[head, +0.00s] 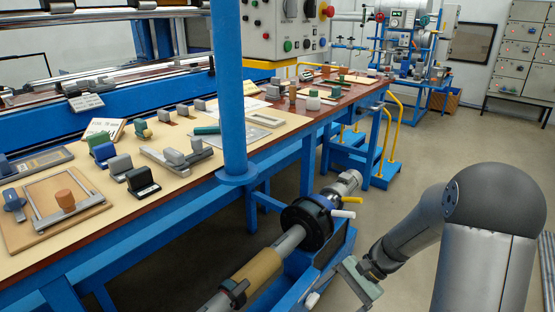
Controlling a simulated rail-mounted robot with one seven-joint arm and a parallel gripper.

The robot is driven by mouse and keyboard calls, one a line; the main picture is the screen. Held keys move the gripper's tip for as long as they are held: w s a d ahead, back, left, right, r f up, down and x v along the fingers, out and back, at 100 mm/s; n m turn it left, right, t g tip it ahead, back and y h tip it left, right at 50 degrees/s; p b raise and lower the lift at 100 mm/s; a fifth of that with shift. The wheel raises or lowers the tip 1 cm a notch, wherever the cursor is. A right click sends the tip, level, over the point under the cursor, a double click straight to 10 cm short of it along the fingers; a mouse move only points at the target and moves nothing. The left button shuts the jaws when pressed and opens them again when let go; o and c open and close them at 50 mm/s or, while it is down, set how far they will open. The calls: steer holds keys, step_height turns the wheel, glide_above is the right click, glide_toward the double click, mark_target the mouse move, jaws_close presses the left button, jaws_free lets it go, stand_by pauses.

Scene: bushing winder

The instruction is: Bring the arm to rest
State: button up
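My arm (420,235) enters from the lower right, with its large grey rounded link (490,215) near the right edge. The thinner grey link slopes down and left to a dark wrist. My gripper (358,282) is at the lower end of the arm, beside the blue winder frame (335,255). Its fingers are small and hard to tell from the frame parts behind them, so I cannot see whether it is open or touching anything. The winder shaft (290,242) with a tan sleeve (257,275) and a black chuck (308,222) lies to the left of it.
A long blue workbench (150,225) at the left bears a wooden board (85,235) and several small blocks and tools. A blue post (228,90) rises at its front edge. Blue steps with yellow rails (395,130) stand beyond. Open floor (450,130) lies behind my arm.

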steer(key=s+r+n+t+h+p, duration=0.1)
steer(key=s+r+n+h+p, duration=0.3)
steer(key=s+r, duration=0.4)
steer(key=s+r+n+t+h+p, duration=0.1)
steer(key=s+r+n+h+p, duration=0.3)
steer(key=r, duration=1.2)
steer(key=s+n+p, duration=0.2)
steer(key=s+p, duration=0.2)
steer(key=s, duration=0.1)
steer(key=shift+a+r+t, duration=0.25)
steer(key=shift+r+t, duration=0.05)
steer(key=shift+r, duration=0.05)
